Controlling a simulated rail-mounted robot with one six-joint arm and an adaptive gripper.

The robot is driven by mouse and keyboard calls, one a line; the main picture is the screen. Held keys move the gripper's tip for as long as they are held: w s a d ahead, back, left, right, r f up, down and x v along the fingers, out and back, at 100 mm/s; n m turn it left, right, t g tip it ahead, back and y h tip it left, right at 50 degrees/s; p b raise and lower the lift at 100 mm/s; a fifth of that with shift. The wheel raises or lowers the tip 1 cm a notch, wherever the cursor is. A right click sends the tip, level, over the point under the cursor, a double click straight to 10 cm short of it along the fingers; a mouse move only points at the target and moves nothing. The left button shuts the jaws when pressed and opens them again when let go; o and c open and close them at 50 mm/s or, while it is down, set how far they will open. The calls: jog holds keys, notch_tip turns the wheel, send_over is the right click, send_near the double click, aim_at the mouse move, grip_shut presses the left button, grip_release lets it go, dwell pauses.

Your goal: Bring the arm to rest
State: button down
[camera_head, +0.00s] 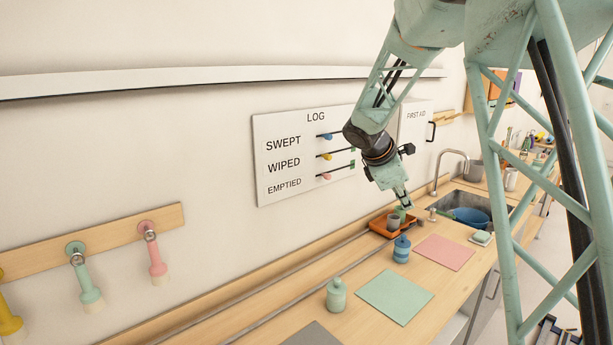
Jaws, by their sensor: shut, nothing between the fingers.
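My gripper (404,202) hangs from my pale green arm in the middle right of the head view, pointing down. It is shut and I see nothing held in it. It appears just above an orange tray (378,228) on the wooden counter (262,312). A grey cup (394,221) and a green item stand at the tray, partly behind the gripper's tip in the picture. I cannot tell how large the gap between the fingertips and these things is.
A blue jar (401,250), a green jar (336,295), a green mat (396,296) and a pink mat (444,252) are on the counter. A sink with a blue bowl (470,216) lies right. A LOG board (290,150) hangs behind my arm. Brushes hang at left.

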jog(key=s+a+r+m+y, duration=0.1)
jog(key=s+r+m, duration=0.25)
jog(key=s, duration=0.65)
jog(key=s+r+m+y, duration=0.1)
jog(key=s+r+m, duration=0.25)
jog(key=s, duration=0.75)
jog(key=s+a+r+m+y, duration=0.15)
jog(key=s+r, duration=0.35)
jog(key=s, duration=0.5)
jog(key=s+a+f+m+y, duration=0.1)
jog(key=s+a+m, duration=0.1)
jog(key=s, duration=0.7)
jog(key=s+a+f+m+y, duration=0.1)
jog(key=s+a+m, duration=0.2)
jog(key=s, duration=0.7)
jog(key=s+a+f+m+y, duration=0.1)
jog(key=s+m, duration=0.3)
jog(key=s, duration=0.6)
jog(key=shift+s+a, duration=0.2)
jog(key=shift+a, duration=0.55)
jog(key=shift+f, duration=0.1)
